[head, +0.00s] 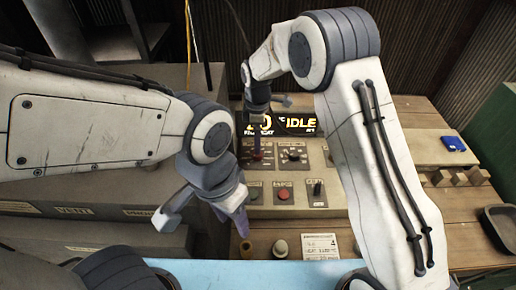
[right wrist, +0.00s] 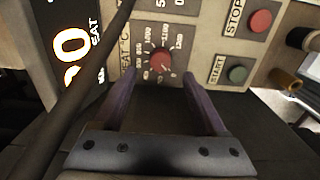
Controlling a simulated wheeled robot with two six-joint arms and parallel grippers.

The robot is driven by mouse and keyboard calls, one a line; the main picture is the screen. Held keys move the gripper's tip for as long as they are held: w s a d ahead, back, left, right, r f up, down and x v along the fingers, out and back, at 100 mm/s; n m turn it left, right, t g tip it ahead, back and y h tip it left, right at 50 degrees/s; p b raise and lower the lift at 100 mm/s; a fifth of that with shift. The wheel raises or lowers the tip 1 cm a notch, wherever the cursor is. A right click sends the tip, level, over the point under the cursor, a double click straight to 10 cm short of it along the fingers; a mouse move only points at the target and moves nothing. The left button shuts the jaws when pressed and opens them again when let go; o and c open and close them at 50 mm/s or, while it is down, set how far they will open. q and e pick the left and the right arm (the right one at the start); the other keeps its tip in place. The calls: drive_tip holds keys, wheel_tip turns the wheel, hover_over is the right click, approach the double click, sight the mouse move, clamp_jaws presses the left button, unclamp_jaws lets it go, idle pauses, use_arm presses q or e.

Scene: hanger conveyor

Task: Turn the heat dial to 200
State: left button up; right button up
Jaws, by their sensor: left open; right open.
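The heat dial is a red knob (right wrist: 160,60) on the beige control panel, ringed by a printed scale and beside a heat label. Its pointer is too small to read. In the right wrist view my right gripper (right wrist: 158,75) is open, with its purple fingers on either side of the dial; I cannot tell whether they touch it. In the head view the right gripper (head: 258,135) hangs over the panel and partly covers the dial. A black display (head: 300,122) reads IDLE; its number is partly hidden. My left gripper (head: 205,218) is open and empty at the panel's left front.
A second dial (head: 293,155), a green start button (right wrist: 237,73) and a red stop button (right wrist: 260,20) are close by. A black lever (head: 317,190) stands to the right.

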wheel_tip(320, 180, down, 6)
drive_tip(key=shift+r+p, duration=0.15)
drive_tip(key=shift+p, duration=0.4)
clamp_jaws()
